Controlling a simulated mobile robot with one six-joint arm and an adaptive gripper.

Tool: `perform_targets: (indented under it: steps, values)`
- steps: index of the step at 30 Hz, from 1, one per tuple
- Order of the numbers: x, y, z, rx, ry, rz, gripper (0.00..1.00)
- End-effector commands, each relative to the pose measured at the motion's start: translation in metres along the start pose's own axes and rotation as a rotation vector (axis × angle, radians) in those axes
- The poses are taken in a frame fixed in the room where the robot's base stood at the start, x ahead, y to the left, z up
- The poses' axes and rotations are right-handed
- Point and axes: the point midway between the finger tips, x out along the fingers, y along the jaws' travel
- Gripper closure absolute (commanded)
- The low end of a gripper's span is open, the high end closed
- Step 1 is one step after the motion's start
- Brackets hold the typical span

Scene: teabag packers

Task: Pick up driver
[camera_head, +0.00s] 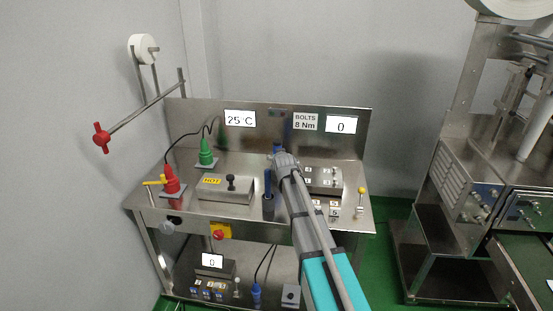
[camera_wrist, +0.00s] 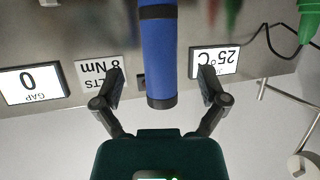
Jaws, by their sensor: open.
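A thick blue handle with a dark band (camera_wrist: 159,60), which looks like the driver, stands between the two fingers of my gripper (camera_wrist: 162,82) in the wrist view. The fingers are spread, with a visible gap on each side of the handle. In the head view my gripper (camera_head: 284,160) is over the steel bench, and a small blue piece (camera_head: 277,148) shows at its tip. Another blue upright handle (camera_head: 268,183) stands just left of my arm. My arm hides part of the bench behind it.
The steel bench (camera_head: 150,197) carries a red plug-like tool (camera_head: 171,182), a green one (camera_head: 206,152) and a box marked HOT (camera_head: 225,192). A metal block (camera_head: 325,182) is right of my arm. A back panel (camera_head: 270,122) bears displays. A machine (camera_head: 440,210) stands at right.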

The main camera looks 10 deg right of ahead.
Motion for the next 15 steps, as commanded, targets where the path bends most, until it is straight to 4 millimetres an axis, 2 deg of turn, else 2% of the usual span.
perform_targets:
  steps: [9, 15]
  values:
    - [0.035, 0.000, 0.003, 0.000, 0.000, 0.001, 0.07]
    - [0.050, 0.001, 0.002, 0.000, 0.000, 0.001, 0.07]
